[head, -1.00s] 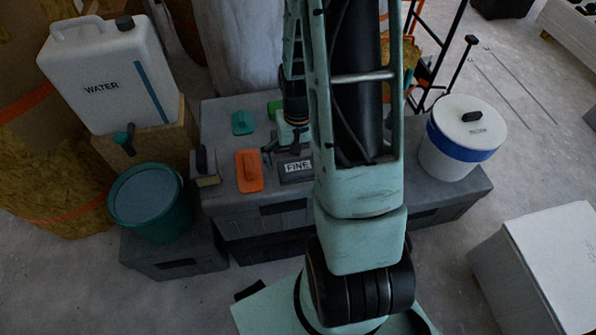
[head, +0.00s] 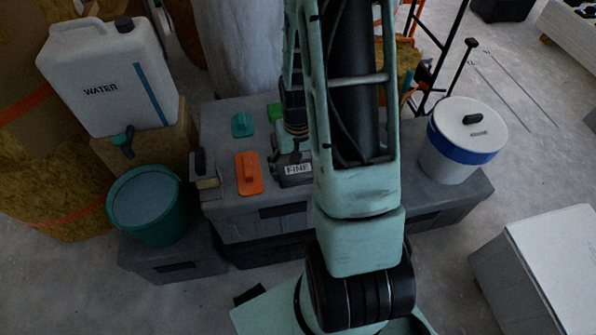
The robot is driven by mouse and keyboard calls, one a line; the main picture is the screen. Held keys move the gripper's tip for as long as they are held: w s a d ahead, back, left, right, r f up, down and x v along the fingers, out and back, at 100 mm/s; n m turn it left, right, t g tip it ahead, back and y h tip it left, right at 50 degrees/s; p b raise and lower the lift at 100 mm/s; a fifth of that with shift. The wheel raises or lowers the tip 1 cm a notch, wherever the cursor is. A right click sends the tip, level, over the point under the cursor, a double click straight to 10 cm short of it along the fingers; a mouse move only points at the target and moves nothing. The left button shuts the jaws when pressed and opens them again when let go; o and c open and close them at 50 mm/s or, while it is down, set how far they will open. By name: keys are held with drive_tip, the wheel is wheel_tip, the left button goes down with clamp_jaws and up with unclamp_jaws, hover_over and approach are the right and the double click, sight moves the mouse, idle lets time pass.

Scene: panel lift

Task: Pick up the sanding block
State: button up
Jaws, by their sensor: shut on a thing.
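The dark grey sanding block (head: 294,169) has a white label, partly blurred, that earlier read FINE. It is at the front part of the grey case top (head: 235,207), right of an orange hand tool (head: 249,174). My gripper (head: 292,157) is at the block from above and behind, shut on it. My arm hides the block's right side and part of the gripper. I cannot tell whether the block is clear of the case top.
At left are a teal bucket (head: 150,232) and a water canister (head: 95,75); at right, a white blue-banded bucket (head: 460,160) and a white box (head: 555,255).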

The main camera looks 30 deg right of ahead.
drive_tip(key=shift+r, duration=0.1)
drive_tip(key=shift+r+p, duration=0.8)
drive_tip(key=shift+r, duration=0.05)
drive_tip(key=s+a+r+p, duration=0.2)
drive_tip(key=s+r+p, duration=0.7)
drive_tip(key=r+p, duration=0.1)
drive_tip(key=shift+s+a+p, duration=0.2)
drive_tip(key=shift+a+p, duration=0.1)
drive_tip(key=shift+a, duration=0.1)
drive_tip(key=shift+s+a+r+p, duration=0.2)
drive_tip(key=shift+s+p, duration=0.45)
drive_tip(key=shift+p, duration=1.45)
drive_tip(key=shift+s+a+r+p, duration=0.2)
drive_tip(key=shift+s+p, duration=0.5)
drive_tip(key=shift+p, duration=1.35)
drive_tip(key=shift+s+a+r+p, duration=0.2)
drive_tip(key=shift+s+p, duration=0.45)
drive_tip(key=shift+p, duration=1.45)
